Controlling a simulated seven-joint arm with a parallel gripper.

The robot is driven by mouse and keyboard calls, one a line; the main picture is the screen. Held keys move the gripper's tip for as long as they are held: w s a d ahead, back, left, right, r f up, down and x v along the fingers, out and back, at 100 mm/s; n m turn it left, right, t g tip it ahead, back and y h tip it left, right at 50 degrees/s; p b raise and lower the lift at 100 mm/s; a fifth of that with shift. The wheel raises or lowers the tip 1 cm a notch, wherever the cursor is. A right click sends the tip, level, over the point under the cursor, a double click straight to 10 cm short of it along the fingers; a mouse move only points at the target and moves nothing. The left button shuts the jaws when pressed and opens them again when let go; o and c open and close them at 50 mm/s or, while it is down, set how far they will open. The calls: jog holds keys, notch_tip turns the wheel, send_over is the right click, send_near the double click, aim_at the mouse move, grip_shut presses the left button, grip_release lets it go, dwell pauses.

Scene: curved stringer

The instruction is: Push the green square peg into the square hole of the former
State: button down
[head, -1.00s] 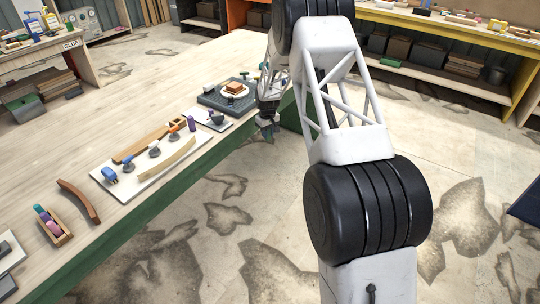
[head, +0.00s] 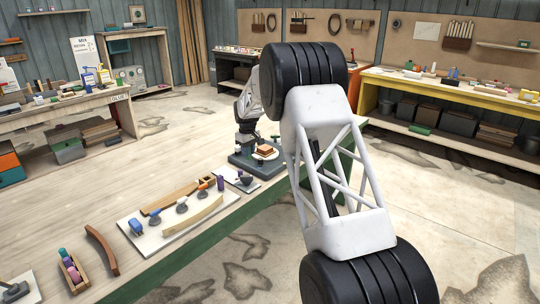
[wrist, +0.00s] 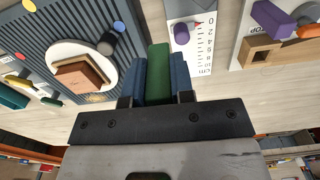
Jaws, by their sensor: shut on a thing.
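The green peg (wrist: 158,68) is held upright between the two blue finger pads of my gripper (wrist: 160,80) in the wrist view. Its lower end shows no contact with anything. In the head view my gripper (head: 245,138) is at the back left of the grey ribbed tray; the peg cannot be made out there. A pale wooden block with a dark square hole (wrist: 262,52), seemingly the end of the former, lies at the upper right of the wrist view, apart from the peg. In the head view the former (head: 170,197) lies on a white board with curved strips and clamps.
The grey ribbed tray (head: 240,160) carries a white plate (wrist: 55,55) with a brown block (wrist: 82,75). A white card with a printed scale (wrist: 180,12) lies beside it. A purple block (wrist: 270,18) stands near the square hole. A curved brown strip (head: 103,250) lies at the front left.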

jog(key=s+a, duration=0.2)
jog(key=a, duration=0.7)
jog(key=s+a+r, duration=0.1)
jog(key=s+a, duration=0.2)
jog(key=a, duration=0.6)
jog(key=shift+a+r, duration=0.1)
jog(key=shift+f, duration=2.9)
jog(key=shift+f, duration=1.7)
jog(key=shift+r, duration=0.25)
jog(key=shift+r, duration=1)
jog(key=shift+r, duration=0.1)
